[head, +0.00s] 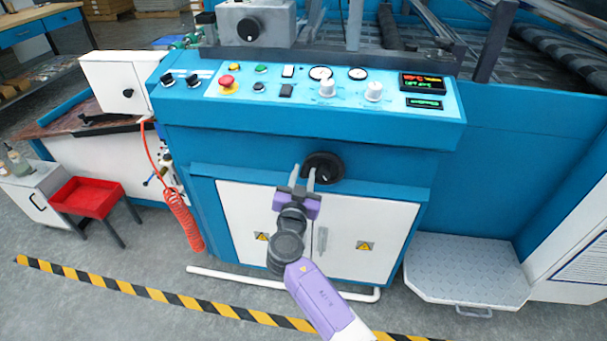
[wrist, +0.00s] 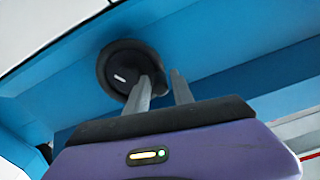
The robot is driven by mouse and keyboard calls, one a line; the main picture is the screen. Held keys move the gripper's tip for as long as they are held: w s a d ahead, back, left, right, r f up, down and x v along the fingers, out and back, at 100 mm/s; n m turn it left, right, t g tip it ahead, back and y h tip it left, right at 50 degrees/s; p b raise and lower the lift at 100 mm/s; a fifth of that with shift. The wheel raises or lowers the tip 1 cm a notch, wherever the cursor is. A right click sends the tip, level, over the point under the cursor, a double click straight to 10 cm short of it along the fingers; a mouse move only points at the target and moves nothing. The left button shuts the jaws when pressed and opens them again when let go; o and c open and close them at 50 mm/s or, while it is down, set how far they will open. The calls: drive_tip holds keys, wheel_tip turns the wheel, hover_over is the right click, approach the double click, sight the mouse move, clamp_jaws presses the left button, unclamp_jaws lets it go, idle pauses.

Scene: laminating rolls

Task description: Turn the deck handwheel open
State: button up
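A round black handwheel (head: 328,163) sits on the blue front panel of the machine, above the white cabinet doors. In the wrist view the handwheel (wrist: 113,68) is at upper left, with a small white mark on its hub. My gripper (head: 303,171) is in front of the panel, at the left side of the handwheel.
The control console (head: 310,90) with buttons, gauges and displays juts out above the handwheel. A grey box with another black knob (head: 249,29) stands on top behind. A white floor pipe (head: 235,279) runs before the cabinet. A metal step (head: 465,268) is at right, a red tray (head: 87,197) at left.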

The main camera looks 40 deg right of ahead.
drive_tip(key=shift+c, duration=0.2)
clamp_jaws()
drive_tip(key=shift+f, duration=0.1)
